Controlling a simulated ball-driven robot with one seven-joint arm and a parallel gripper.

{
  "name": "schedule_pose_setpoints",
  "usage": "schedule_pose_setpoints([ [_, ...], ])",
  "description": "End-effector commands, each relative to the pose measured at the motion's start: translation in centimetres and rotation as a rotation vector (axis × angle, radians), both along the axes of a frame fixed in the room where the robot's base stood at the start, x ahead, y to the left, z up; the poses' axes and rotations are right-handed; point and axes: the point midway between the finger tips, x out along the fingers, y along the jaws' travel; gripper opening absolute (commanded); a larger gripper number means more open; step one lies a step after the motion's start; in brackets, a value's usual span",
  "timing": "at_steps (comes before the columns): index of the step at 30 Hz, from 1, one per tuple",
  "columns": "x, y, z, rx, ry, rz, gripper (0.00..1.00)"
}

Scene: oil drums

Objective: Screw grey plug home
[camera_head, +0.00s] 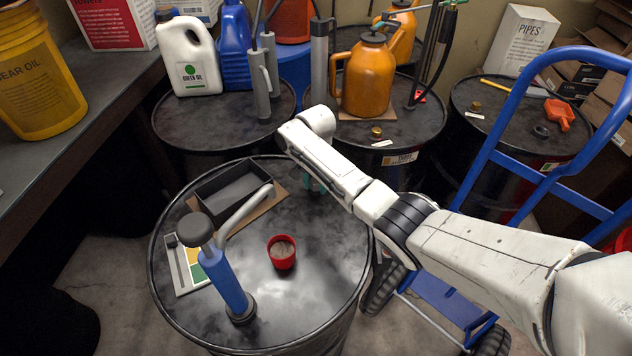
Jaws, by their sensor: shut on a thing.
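My gripper (316,184) is low over the far right part of the near black drum's top (334,240). Only its teal fingers show, below the white arm's end, which hides most of it. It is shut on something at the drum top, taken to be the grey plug. The plug itself and its opening are hidden behind my arm, so I cannot tell how deep or how straight the plug sits.
On the same drum stand a blue hand pump (226,283), a red cup (282,253), a black open tray (216,203) and a colour card (182,270). More drums with jugs stand behind. A blue hand truck (503,160) is at the right.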

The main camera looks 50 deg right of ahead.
Motion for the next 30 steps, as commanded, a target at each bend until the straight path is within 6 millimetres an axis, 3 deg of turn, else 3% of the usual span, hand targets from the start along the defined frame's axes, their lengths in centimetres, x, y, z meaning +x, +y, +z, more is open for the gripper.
schedule_pose_setpoints([
  [10,0.02,-0.02,0.03,-0.001,0.000,-0.086,0.10],
  [11,0.02,-0.02,0.03,-0.001,0.000,-0.086,0.42],
  [19,0.03,-0.02,0.04,-0.001,0.000,-0.084,0.68],
  [30,0.02,0.01,0.02,0.000,0.000,-0.007,0.70],
])
